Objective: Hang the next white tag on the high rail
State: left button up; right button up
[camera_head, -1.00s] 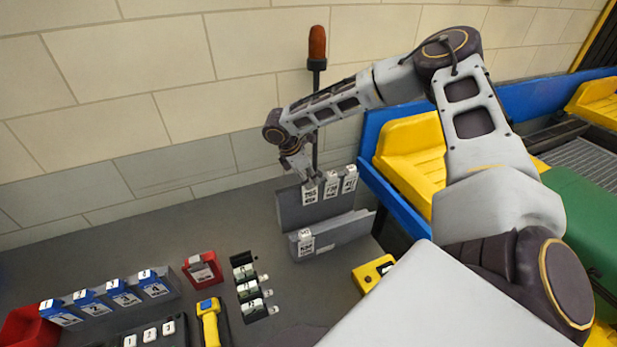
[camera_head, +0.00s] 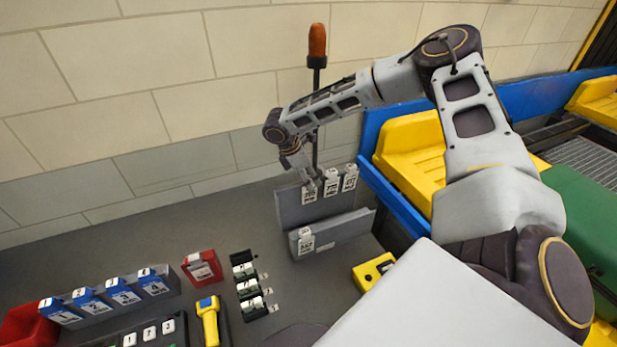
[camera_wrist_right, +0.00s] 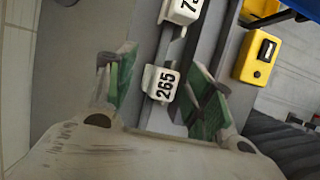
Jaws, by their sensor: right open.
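My right gripper (camera_head: 311,186) is at the left end of the high rail (camera_head: 288,205). In the right wrist view its two green-padded fingers (camera_wrist_right: 160,95) are spread apart, with a white tag reading 265 (camera_wrist_right: 162,84) between them. That tag (camera_head: 309,195) hangs on the high rail, and the pads appear clear of it. Two more white tags, a middle one (camera_head: 331,180) and a right one (camera_head: 350,179), hang beside it. One white tag (camera_head: 306,241) hangs on the low rail (camera_head: 342,231) in front. My left gripper is not in view.
Blue-topped tags (camera_head: 122,291) stand in a row at the front left, near a red holder (camera_head: 202,268) with a white tag. A black rack (camera_head: 249,285) and a yellow scanner-like tool (camera_head: 209,318) lie nearby. A yellow box (camera_head: 372,272) sits right of the low rail. An orange-topped post (camera_head: 317,42) rises behind.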

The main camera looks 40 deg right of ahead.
jog(key=v, duration=1.2)
dwell(0.9)
